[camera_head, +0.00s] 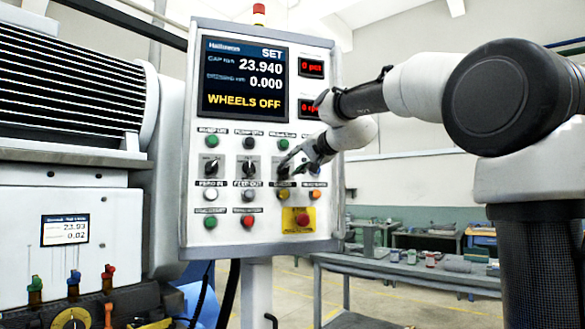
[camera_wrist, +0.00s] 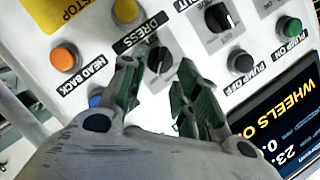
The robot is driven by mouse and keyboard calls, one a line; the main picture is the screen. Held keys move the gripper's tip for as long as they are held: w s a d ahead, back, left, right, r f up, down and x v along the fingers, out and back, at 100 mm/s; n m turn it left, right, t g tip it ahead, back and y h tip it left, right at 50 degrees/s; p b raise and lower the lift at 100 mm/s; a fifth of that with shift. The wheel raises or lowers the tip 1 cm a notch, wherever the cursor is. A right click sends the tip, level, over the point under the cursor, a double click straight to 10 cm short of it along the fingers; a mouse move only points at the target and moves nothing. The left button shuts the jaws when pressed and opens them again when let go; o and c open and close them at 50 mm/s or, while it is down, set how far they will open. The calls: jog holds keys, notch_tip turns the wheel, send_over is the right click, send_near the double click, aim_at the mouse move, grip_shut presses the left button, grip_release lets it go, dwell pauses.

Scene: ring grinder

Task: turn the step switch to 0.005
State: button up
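My gripper (camera_head: 291,166) is at the right-hand dial of a row of black rotary switches on the control panel (camera_head: 187,215). In the wrist view my gripper (camera_wrist: 157,75) is open, with its green-padded fingers apart. The black switch (camera_wrist: 159,62) shows between and just beyond the fingertips, and I see no finger closed on it. A middle switch (camera_head: 248,168) and a left switch (camera_head: 211,167) stand beside it. The switch names and step markings are too small or hidden to read, so I cannot tell which is the step switch.
The screen (camera_head: 244,80) reads SET, 23.940, 0.000 and WHEELS OFF. Close to my fingers are the orange HEAD BACK button (camera_wrist: 65,58), a blue button (camera_wrist: 96,101) and the black PUMP OFF button (camera_wrist: 240,63). A red stop button (camera_head: 302,220) sits lower on the panel.

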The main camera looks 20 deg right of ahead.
aim_at(285, 168)
jog(key=shift+x, duration=1.9)
jog(key=shift+c, duration=0.3)
grip_shut()
jog(key=shift+a, duration=0.1)
jog(key=n+h, duration=0.1)
jog(key=n, duration=0.1)
jog(key=n+h, duration=0.1)
jog(key=n, duration=0.1)
jog(key=shift+a+r+g+h, duration=0.1)
jog(key=shift+a+g+h, duration=0.1)
jog(key=shift+g+h, duration=0.15)
jog(key=shift+a+n+h, duration=0.1)
jog(key=shift+n+h, duration=0.75)
jog(key=shift+n, duration=0.55)
